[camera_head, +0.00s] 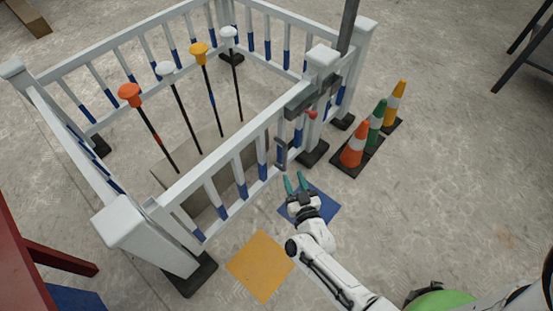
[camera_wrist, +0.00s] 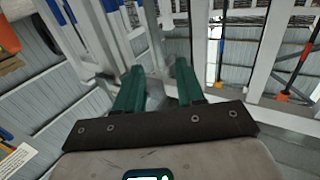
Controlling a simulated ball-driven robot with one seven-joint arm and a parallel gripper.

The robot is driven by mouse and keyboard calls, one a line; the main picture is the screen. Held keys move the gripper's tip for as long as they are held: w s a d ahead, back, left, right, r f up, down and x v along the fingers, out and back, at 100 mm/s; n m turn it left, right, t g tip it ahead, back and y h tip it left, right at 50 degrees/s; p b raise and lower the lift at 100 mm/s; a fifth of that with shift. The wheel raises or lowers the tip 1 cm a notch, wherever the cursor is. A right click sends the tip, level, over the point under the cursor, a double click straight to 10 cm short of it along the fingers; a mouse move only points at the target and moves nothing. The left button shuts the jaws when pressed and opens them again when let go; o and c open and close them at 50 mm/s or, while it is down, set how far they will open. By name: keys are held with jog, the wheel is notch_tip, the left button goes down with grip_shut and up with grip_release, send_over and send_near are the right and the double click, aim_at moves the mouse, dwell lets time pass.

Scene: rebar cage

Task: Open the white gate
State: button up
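The white gate (camera_head: 226,163) is the front side of a white picket enclosure with blue-banded bars. It looks shut, in line between the near-left post (camera_head: 132,222) and the right post (camera_head: 322,62). A grey upright handle (camera_head: 281,153) sits at its right end. A grey latch block (camera_head: 312,93) is by the right post, with a small red knob (camera_head: 312,115) below. My gripper (camera_head: 294,177), with teal fingers, is in front of the gate's right end, just below the handle. In the wrist view the fingers (camera_wrist: 160,66) are apart with nothing clearly between them; white bars stand beyond.
Orange, green and yellow cones (camera_head: 376,130) stand right of the gate. Several poles with coloured tops (camera_head: 198,50) stand inside the enclosure. A blue mat (camera_head: 325,208) and an orange mat (camera_head: 260,265) lie on the floor in front. A red structure (camera_head: 20,255) stands at lower left.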

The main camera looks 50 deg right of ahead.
aim_at(286, 156)
jog(key=b+x, duration=0.3)
jog(key=x, duration=0.8)
jog(key=shift+s+d, duration=0.15)
grip_shut()
dwell(0.4)
